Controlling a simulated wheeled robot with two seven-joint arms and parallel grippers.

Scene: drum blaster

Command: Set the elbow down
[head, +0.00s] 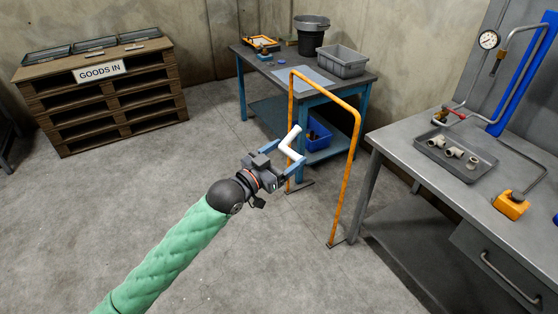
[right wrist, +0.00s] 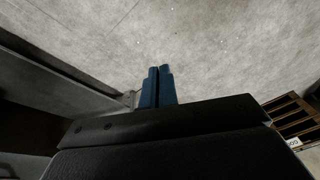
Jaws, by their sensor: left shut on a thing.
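A white bent pipe piece, the elbow (head: 289,142), is held in the air in the head view. My left gripper (head: 288,159) is shut on it, with blue fingers at the elbow's near side. The elbow and gripper appear in front of the orange hoop rail (head: 355,150), clear of any tabletop. My right gripper (right wrist: 157,87) shows only in the right wrist view. Its two blue fingers are together with nothing visible between them, above the concrete floor.
A blue-legged table (head: 359,80) behind the rail carries a grey bin (head: 342,62), a dark bucket (head: 312,37) and a pale sheet (head: 308,78). At right, a metal bench (head: 400,140) holds a tray (head: 427,150) of pale fittings. A pallet stack (head: 105,100) stands at left.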

